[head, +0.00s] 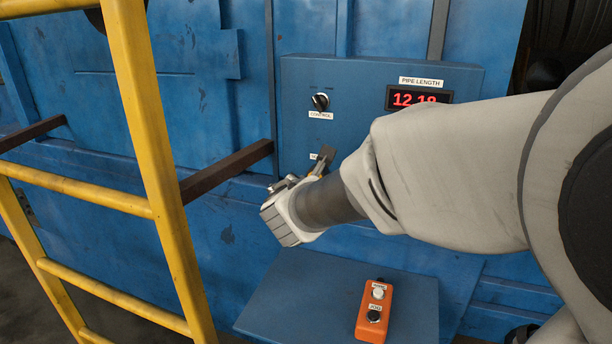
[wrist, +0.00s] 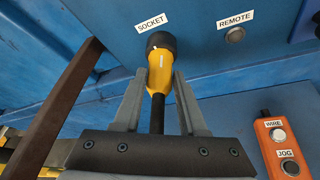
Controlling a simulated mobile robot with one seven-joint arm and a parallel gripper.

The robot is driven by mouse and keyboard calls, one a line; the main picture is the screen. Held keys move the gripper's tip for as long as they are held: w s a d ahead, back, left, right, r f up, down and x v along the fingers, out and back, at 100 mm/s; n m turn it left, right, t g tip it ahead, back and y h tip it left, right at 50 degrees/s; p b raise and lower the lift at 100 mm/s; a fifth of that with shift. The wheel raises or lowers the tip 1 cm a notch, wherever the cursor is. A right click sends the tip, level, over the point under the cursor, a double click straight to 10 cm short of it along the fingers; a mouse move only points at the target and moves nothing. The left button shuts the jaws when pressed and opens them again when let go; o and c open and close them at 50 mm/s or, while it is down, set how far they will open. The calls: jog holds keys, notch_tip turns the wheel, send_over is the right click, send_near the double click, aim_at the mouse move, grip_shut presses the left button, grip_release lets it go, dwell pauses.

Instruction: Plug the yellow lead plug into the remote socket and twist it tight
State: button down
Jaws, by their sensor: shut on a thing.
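The yellow lead plug (wrist: 158,72) is between the two fingers of my gripper (wrist: 160,88) in the wrist view. Its black collar (wrist: 160,41) points at the blue panel, just below the SOCKET label (wrist: 152,22). The collar covers the socket, so I cannot tell whether it is seated or only near it. The black lead (wrist: 157,115) runs back from the plug between the fingers. In the head view my gripper (head: 322,163) is at the panel front, with only a sliver of yellow showing; my arm hides much of the panel there.
An orange box (head: 374,312) with WIRE and JOG buttons rests on the blue shelf (head: 280,300). A yellow ladder frame (head: 150,130) and a brown bar (head: 228,172) stand left of my gripper. A control knob (head: 320,101) and length display (head: 418,97) are above.

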jog(key=shift+s+a+f+m+t+y+b, duration=0.1)
jog(key=shift+f+m+t+y+b, duration=0.35)
jog(key=shift+b, duration=1.85)
jog(key=shift+a+f+m+t+y+b, duration=0.2)
jog(key=shift+m+b, duration=0.45)
jog(key=shift+b, duration=1.6)
jog(key=shift+d+m+t+y+b, duration=0.15)
jog(key=shift+m+t+y+b, duration=0.55)
jog(key=shift+b, duration=2.65)
jog(key=shift+d+m+t+y+b, duration=0.1)
jog(key=shift+m+b, duration=1.1)
jog(key=shift+b, duration=2.15)
jog(key=c, duration=0.6)
grip_release()
jog(key=shift+r, duration=0.15)
jog(key=shift+o, duration=1.1)
jog(key=shift+d+r, duration=0.1)
